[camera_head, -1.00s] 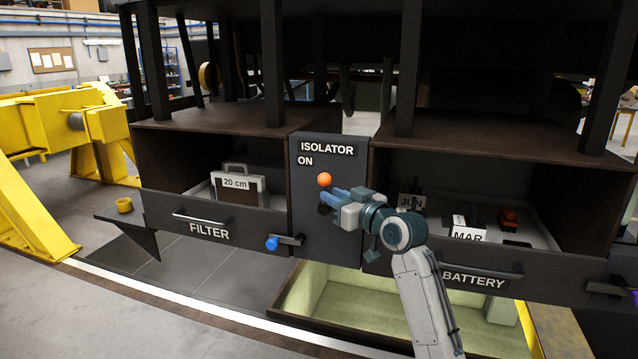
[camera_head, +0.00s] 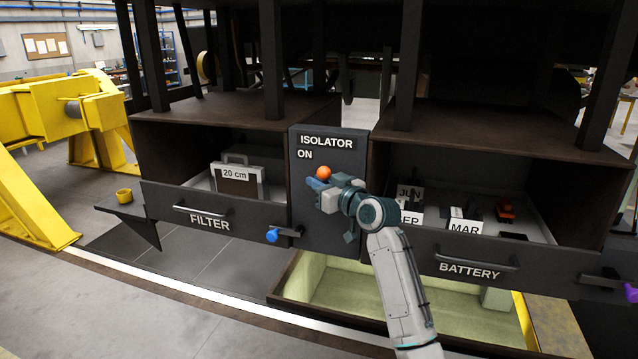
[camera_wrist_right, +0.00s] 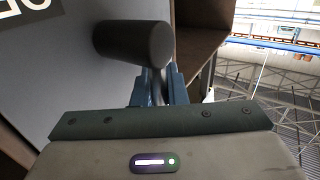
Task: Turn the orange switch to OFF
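The orange switch's round knob (camera_head: 323,172) shows on the dark isolator panel (camera_head: 346,231), below the words ISOLATOR and ON. My right gripper (camera_head: 317,185) is at the panel just under the knob. In the right wrist view, its blue fingers (camera_wrist_right: 158,90) lie close on both sides of a thin dark stem and look shut on it. The stem runs to a dark cylinder (camera_wrist_right: 135,43) on the panel. The orange knob is hidden in that view. Part of a white-lettered label (camera_wrist_right: 25,10) shows at the upper left. My left gripper is not in view.
The open FILTER drawer (camera_head: 209,222) is left of the panel, with a "20 cm" case (camera_head: 237,180). The open BATTERY drawer (camera_head: 470,270) is right, with labelled boxes. A blue-ended latch (camera_head: 273,235) juts out near the panel's lower left. Yellow stands are at far left.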

